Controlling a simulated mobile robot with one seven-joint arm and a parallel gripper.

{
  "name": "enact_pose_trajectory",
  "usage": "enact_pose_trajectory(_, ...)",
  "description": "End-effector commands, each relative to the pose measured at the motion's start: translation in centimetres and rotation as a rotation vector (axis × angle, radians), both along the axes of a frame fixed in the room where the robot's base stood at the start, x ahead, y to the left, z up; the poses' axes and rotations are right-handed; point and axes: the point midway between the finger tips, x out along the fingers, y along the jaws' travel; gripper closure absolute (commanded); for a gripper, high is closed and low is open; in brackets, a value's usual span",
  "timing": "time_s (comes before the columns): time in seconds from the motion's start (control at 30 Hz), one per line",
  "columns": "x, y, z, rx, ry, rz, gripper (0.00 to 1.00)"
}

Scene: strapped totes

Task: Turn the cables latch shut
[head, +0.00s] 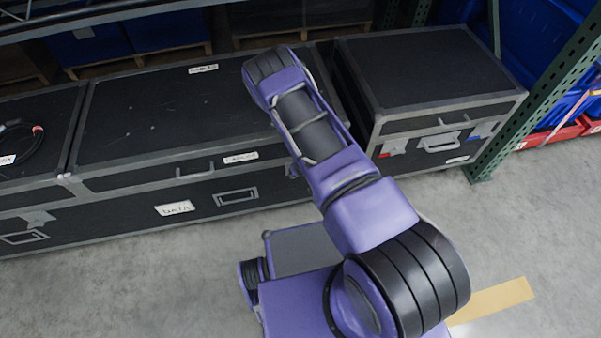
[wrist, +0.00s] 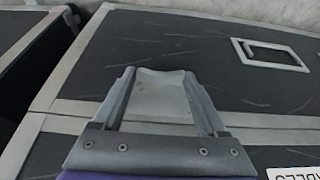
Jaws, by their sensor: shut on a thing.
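The cables latch (wrist: 160,98) is a light grey metal plate at the case's seam in the wrist view. My gripper (wrist: 158,82) is shut on it, with one finger along each side of the plate. The latch is on the front of the long black case (head: 135,125), near its right end in the head view. A white label (wrist: 294,172) beside the latch is cut off by the frame edge. In the head view my arm hides the gripper and most of that area. I cannot tell how far the latch is turned.
A recessed handle (wrist: 270,54) is on the same case front. A smaller black case (head: 430,70) stands to the right, with a narrow gap between. A green rack post (head: 540,95) is at the far right. A cable (head: 22,140) lies on the left case. Concrete floor in front is clear.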

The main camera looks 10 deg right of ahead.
Motion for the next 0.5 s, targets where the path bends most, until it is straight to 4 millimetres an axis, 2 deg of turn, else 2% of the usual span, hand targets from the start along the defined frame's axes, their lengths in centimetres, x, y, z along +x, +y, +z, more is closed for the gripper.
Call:
enact_pose_trajectory(0.4,-0.27,-0.01,-0.11,0.019,0.004,0.000,0.81)
enact_pose_trajectory(0.43,-0.27,0.00,-0.11,0.019,0.004,0.000,0.23)
enact_pose_trajectory(0.5,-0.23,0.01,-0.10,0.019,0.003,0.001,0.11)
